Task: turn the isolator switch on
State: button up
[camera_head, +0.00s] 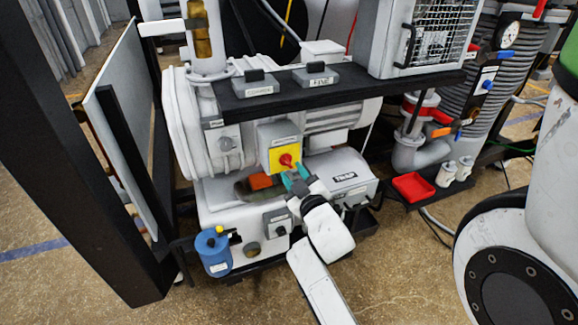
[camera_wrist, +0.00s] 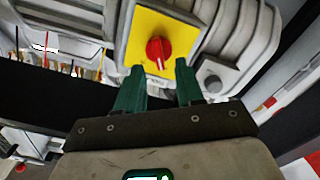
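The isolator switch is a red rotary knob (camera_head: 286,160) on a yellow plate (camera_head: 276,158), set on a grey box on the pump's front. In the wrist view the red knob (camera_wrist: 158,52) stands just beyond the fingertips, on the yellow plate (camera_wrist: 139,30), with a pale mark at its lower edge. My gripper (camera_head: 296,177) has teal fingers and sits just below and right of the knob. In the wrist view my gripper (camera_wrist: 160,75) is open, its two fingers apart with nothing between them. The fingertips look short of the knob; contact cannot be told.
A black shelf (camera_head: 340,87) with two labelled grey boxes runs above the switch. A grey switch box (camera_head: 276,222) and a blue canister (camera_head: 214,252) sit below left. A red tray (camera_head: 413,187) lies to the right. A pale upright panel (camera_head: 128,120) stands left.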

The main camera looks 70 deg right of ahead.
aim_at(288, 164)
jog(key=shift+x, duration=1.8)
jog(key=shift+c, duration=0.3)
grip_shut()
